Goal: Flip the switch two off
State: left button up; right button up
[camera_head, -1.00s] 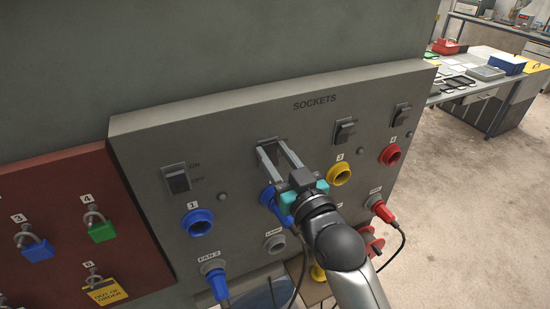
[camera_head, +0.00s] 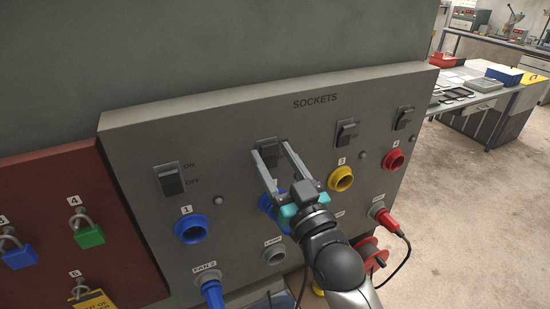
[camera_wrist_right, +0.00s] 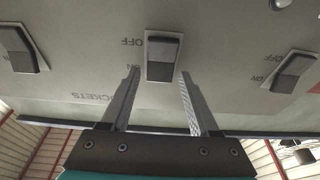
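Switch two (camera_head: 268,148) is a dark rocker in the top row of the grey sockets panel, above the blue socket 2 (camera_head: 268,205). My right gripper (camera_head: 269,155) is open at this switch, with one finger on each side of it. In the right wrist view the switch (camera_wrist_right: 163,58) appears upside down, between and just beyond the fingertips of my right gripper (camera_wrist_right: 160,76), with gaps at both sides. The fingers hold nothing. OFF and ON labels show beside the switch; its rocker position is hard to tell. My left gripper is not in view.
Switch one (camera_head: 170,179) is to the left; switches three (camera_head: 346,133) and four (camera_head: 404,118) are to the right. Blue socket 1 (camera_head: 192,228), yellow socket 3 (camera_head: 341,179) and red socket 4 (camera_head: 392,159) sit below them. A red padlock board (camera_head: 75,190) adjoins at left.

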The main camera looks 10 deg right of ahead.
jog(key=shift+o, duration=0.6)
jog(key=b+v, duration=0.3)
jog(key=v, duration=1.2)
jog(key=shift+s+f, duration=0.1)
jog(key=shift+s, duration=0.05)
